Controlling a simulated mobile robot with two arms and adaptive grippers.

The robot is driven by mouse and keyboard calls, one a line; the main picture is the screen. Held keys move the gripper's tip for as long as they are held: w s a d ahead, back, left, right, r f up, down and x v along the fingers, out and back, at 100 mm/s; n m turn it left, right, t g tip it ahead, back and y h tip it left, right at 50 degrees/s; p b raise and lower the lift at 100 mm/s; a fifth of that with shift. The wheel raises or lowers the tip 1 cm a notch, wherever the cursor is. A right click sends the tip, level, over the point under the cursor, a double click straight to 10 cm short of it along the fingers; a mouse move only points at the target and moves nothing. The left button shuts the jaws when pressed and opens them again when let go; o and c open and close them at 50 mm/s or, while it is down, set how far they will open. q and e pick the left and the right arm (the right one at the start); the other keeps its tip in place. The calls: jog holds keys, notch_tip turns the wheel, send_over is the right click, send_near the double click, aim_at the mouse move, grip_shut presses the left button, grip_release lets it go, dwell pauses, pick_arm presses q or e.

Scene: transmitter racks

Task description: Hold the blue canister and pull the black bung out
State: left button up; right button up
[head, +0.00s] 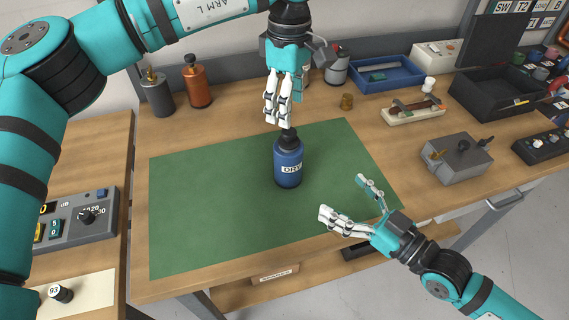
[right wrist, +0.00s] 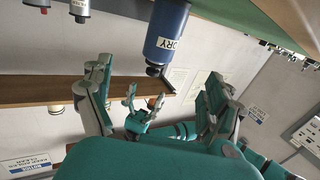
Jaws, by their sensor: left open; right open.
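The blue canister (head: 288,170) stands upright on the green mat (head: 215,215), its white label facing my head camera. The black bung (head: 289,134) sits in its top. My left gripper (head: 277,119) points down just above the bung, open and empty; I cannot tell whether a fingertip touches the bung. My right gripper (head: 344,198) is open and empty, to the right and in front of the canister. The right wrist view, turned over, shows the canister (right wrist: 167,28) and bung (right wrist: 154,71) beyond my right fingers (right wrist: 155,90), with my left fingers near the bung.
A grey bottle (head: 157,94) and an orange bottle (head: 198,84) stand at the back left. A blue tray (head: 386,75), a black bin (head: 497,95) and a grey box (head: 457,160) lie to the right. The mat around the canister is clear.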

aim_at(289, 154)
pick_arm(q)
jog(key=shift+d, duration=0.1)
pick_arm(e)
jog(key=x, duration=1.6)
jog(key=shift+a, duration=0.1)
pick_arm(q)
jog(key=shift+s, duration=0.1)
